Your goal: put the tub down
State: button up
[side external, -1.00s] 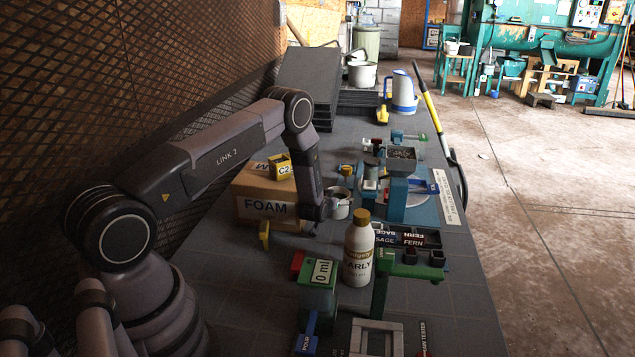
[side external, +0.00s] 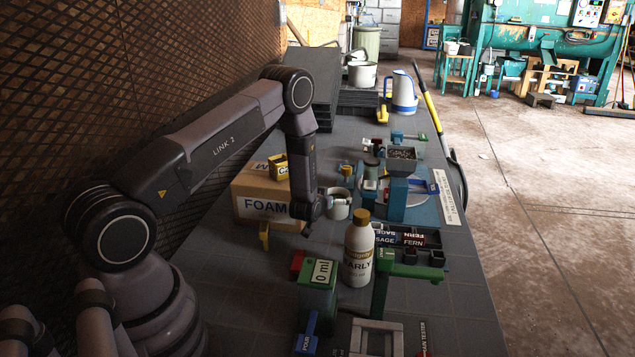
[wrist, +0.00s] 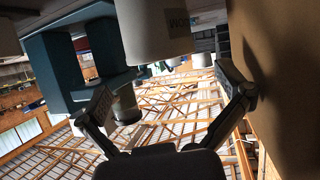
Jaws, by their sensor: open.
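The tub (side external: 339,204) is a small pale grey-white cylinder. It appears to stand upright on the dark table, right of the foam box in the side view. In the wrist view a pale cylinder with dark lettering, seemingly the tub (wrist: 158,32), is at the top centre, beyond my fingertips. My gripper (side external: 322,206) is low and just left of the tub. In the wrist view my gripper (wrist: 163,78) has its two fingers spread wide with nothing between them. The tub's base is not clearly visible.
The foam box (side external: 262,205) stands close left of my gripper. A white bottle with a tan cap (side external: 358,252) stands in front of the tub. A blue stand (side external: 397,200) is to its right. A tray labelled sage and fern (side external: 408,238) lies front right.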

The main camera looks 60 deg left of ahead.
jog(key=d+r+m+h, duration=0.1)
jog(key=d+r, duration=0.2)
jog(key=r, duration=0.6)
jog(key=d+r+h, duration=0.1)
jog(key=d+r, duration=0.2)
jog(key=r, duration=0.5)
jog(key=s+d+r+m+g+h, duration=0.1)
jog(key=s+d+r+h, duration=0.1)
jog(key=s+d+r, duration=0.3)
jog(key=s+d+r+m+h, duration=0.1)
jog(key=s+d+r+m, duration=0.15)
jog(key=r, duration=0.45)
jog(key=s+d+r+m+g, duration=0.1)
jog(key=s+d, duration=0.1)
jog(key=s, duration=0.8)
jog(key=s+d+r+g+h, duration=0.1)
jog(key=s+d+r+g, duration=0.1)
jog(key=s, duration=0.8)
jog(key=s+d+r+m+g+h, duration=0.1)
jog(key=s+d+r, duration=0.1)
jog(key=s, duration=0.7)
jog(key=shift+s+d+r+m+g, duration=0.2)
jog(key=shift+s+d+m+g, duration=0.15)
jog(key=shift+d, duration=0.55)
